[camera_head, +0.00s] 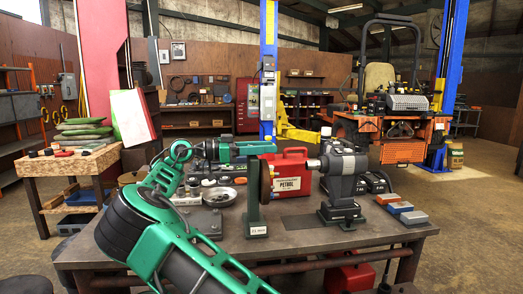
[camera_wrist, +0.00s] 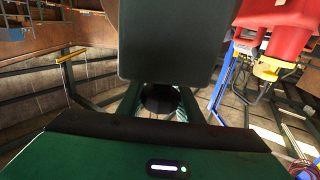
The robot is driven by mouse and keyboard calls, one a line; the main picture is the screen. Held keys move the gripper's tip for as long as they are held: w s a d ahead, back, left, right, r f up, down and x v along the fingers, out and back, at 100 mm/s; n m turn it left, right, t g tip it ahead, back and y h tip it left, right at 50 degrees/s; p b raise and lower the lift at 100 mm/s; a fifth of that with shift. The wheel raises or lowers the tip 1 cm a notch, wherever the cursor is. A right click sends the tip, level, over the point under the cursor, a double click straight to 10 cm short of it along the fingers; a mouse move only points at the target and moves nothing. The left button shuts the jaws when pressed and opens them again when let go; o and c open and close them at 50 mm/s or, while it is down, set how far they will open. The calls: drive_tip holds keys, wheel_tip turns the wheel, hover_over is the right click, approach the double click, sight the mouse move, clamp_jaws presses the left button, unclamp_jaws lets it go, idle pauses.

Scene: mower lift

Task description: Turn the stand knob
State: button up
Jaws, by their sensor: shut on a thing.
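The green stand (camera_head: 253,198) is a narrow upright post on the workbench, with a small label on its foot. My gripper (camera_head: 262,148) reaches in level from the left at the top of the post. In the wrist view, a dark round knob (camera_wrist: 160,98) sits between the green fingers of my gripper (camera_wrist: 160,112), which are shut on it. In the head view, the fingers and the post top hide the knob. How far the knob is turned cannot be seen.
The workbench (camera_head: 340,237) carries a red petrol can (camera_head: 291,173), a grey bench grinder (camera_head: 344,180), a metal dish (camera_head: 219,197) and coloured blocks (camera_head: 400,207) at the right. The bench front is mostly clear.

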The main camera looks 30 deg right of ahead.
drive_tip(key=shift+s+a+m+g+y, duration=0.15)
drive_tip(key=shift+m+g+y, duration=0.3)
drive_tip(key=shift+m+g, duration=0.4)
drive_tip(key=shift+s+a+m+g+y, duration=0.1)
drive_tip(key=shift+m+g+y, duration=0.4)
drive_tip(key=shift+g, duration=0.65)
drive_tip(key=shift+s+f+m+g+y, duration=0.1)
drive_tip(key=shift+s+m+g+y, duration=0.05)
drive_tip(key=shift+m+g+y, duration=0.3)
drive_tip(key=o, duration=1)
drive_tip(key=shift+f, duration=0.1)
drive_tip(key=shift+o, duration=0.2)
